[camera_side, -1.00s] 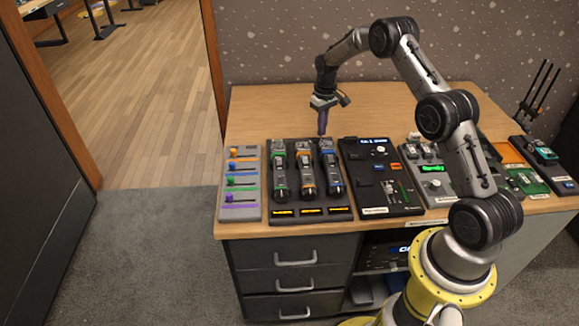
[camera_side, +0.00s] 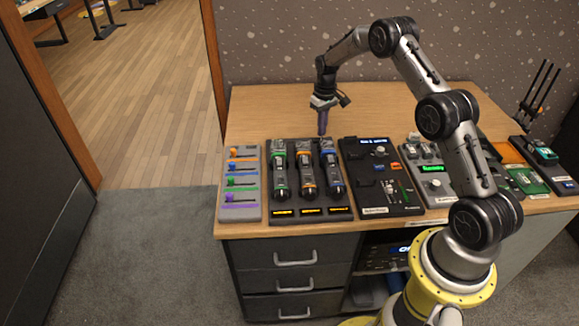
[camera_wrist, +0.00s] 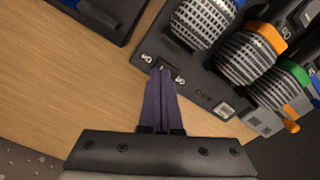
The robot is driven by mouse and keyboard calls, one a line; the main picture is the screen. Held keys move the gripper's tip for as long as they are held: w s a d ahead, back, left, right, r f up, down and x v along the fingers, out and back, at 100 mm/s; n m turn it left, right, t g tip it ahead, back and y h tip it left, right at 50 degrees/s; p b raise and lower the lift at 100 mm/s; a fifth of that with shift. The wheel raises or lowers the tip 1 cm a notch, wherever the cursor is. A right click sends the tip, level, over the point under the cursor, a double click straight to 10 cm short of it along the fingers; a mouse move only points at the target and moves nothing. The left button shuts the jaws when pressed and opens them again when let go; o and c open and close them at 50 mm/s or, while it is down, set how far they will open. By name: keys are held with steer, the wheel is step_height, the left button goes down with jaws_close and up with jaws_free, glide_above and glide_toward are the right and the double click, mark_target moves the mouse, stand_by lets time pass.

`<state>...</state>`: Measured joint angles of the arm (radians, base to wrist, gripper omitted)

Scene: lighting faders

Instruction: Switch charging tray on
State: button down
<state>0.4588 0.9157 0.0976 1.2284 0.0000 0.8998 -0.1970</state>
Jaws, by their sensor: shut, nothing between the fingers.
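The charging tray (camera_side: 312,212) is a dark tray holding three microphones with green, orange and blue rings. Amber displays glow along its front edge. In the wrist view the tray's back edge (camera_wrist: 190,92) shows a small dark switch (camera_wrist: 179,80) with white marks on both sides, and a pale socket (camera_wrist: 223,110) to its right. My gripper (camera_wrist: 163,72) has purple fingers, shut and empty. Its tips are at the back edge, beside the small switch and partly covering it; I cannot tell if they touch. In the side view my gripper (camera_side: 322,133) points down behind the tray.
A grey fader panel (camera_side: 241,211) stands left of the tray. A black console (camera_side: 380,190) stands close on its right, with more devices beyond. The wooden desk (camera_side: 270,112) behind the tray is clear.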

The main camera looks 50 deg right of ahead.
steer(key=shift+f, duration=1)
stand_by(0.4)
steer(key=shift+r, duration=3.6)
steer(key=shift+a, duration=0.1)
